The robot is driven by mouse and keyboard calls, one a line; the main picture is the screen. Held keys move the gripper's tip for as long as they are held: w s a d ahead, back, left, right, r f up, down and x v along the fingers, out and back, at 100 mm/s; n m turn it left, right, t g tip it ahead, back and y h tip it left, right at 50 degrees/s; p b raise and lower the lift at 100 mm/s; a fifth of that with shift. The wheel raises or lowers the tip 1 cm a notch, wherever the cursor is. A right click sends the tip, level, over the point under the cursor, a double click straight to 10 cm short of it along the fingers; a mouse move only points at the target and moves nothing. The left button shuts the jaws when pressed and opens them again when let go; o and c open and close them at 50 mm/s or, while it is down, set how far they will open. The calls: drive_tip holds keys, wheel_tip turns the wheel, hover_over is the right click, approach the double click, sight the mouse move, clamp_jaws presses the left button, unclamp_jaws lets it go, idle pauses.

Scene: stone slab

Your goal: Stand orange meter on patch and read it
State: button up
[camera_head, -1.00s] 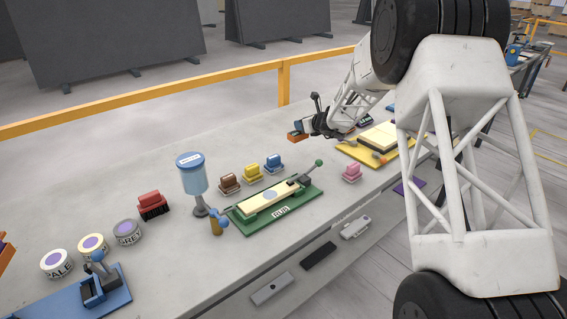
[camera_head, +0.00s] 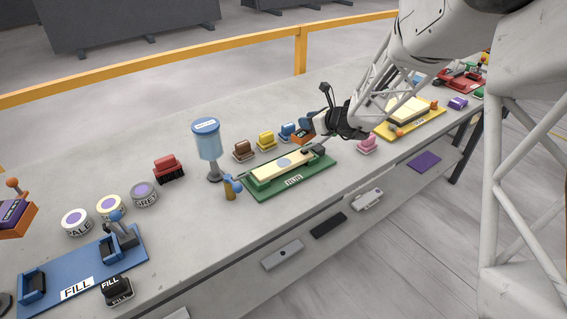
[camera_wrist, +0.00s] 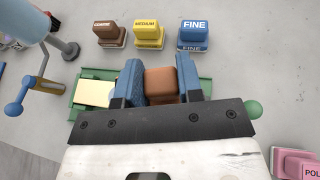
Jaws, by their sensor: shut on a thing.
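My gripper (camera_head: 308,128) is shut on the orange meter (camera_head: 299,138); in the wrist view the meter (camera_wrist: 161,85) shows as an orange-brown block between the two blue fingers. They are held above the right part of the green RUB board (camera_head: 258,190). The board carries a cream slab (camera_head: 262,171) with a round grey-blue patch (camera_head: 284,162) on it. The meter's reading cannot be seen.
Brown, yellow and blue blocks labelled COARSE (camera_wrist: 109,32), MEDIUM (camera_wrist: 149,34) and FINE (camera_wrist: 194,34) stand behind the board. A blue dispenser (camera_head: 208,145) stands left, a pink block (camera_head: 367,145) right. A blue FILL board (camera_head: 60,280) lies front left.

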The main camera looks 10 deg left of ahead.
drive_tip(key=s+f+n+g+y, duration=0.1)
drive_tip(key=s+n+g, duration=0.1)
drive_tip(key=s, duration=1.8)
drive_tip(key=shift+s, duration=0.15)
drive_tip(key=shift+f, duration=0.1)
drive_tip(key=w+a, duration=0.2)
drive_tip(key=w, duration=0.3)
drive_tip(key=w+a+f, duration=0.1)
drive_tip(key=w+a, duration=0.1)
drive_tip(key=w, duration=0.3)
drive_tip(key=w+a, duration=0.2)
drive_tip(key=w, duration=0.3)
drive_tip(key=shift+f, duration=0.25)
drive_tip(key=shift+f, duration=1.75)
drive_tip(key=shift+f, duration=0.15)
drive_tip(key=o, duration=1)
drive_tip(key=shift+c, duration=0.2)
